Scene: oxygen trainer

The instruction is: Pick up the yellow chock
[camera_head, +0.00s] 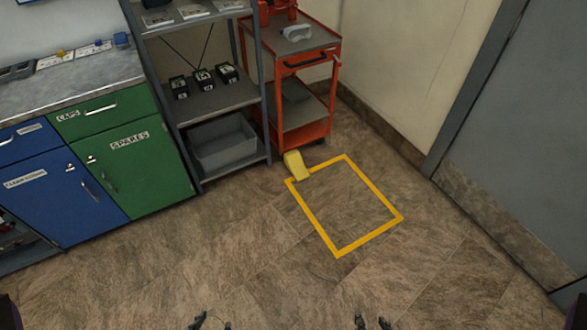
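The yellow chock (296,166) is a small wedge-like block on the floor. It sits at the upper left corner of a yellow square outline (370,236) marked on the floor, just in front of the red cart. My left gripper (209,321) shows only its fingertips at the bottom edge, left of centre. The tips are spread apart with nothing between them. My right gripper (373,322) shows its fingertips at the bottom edge, right of centre, also spread and empty. Both grippers are well apart from the chock.
A red cart (304,80) stands right behind the chock, with goggles (297,32) on top. A grey shelf (215,101) with a grey bin (222,143) is left of it. Blue and green cabinets (140,171) stand at left, a grey door (520,130) at right. The floor in front is clear.

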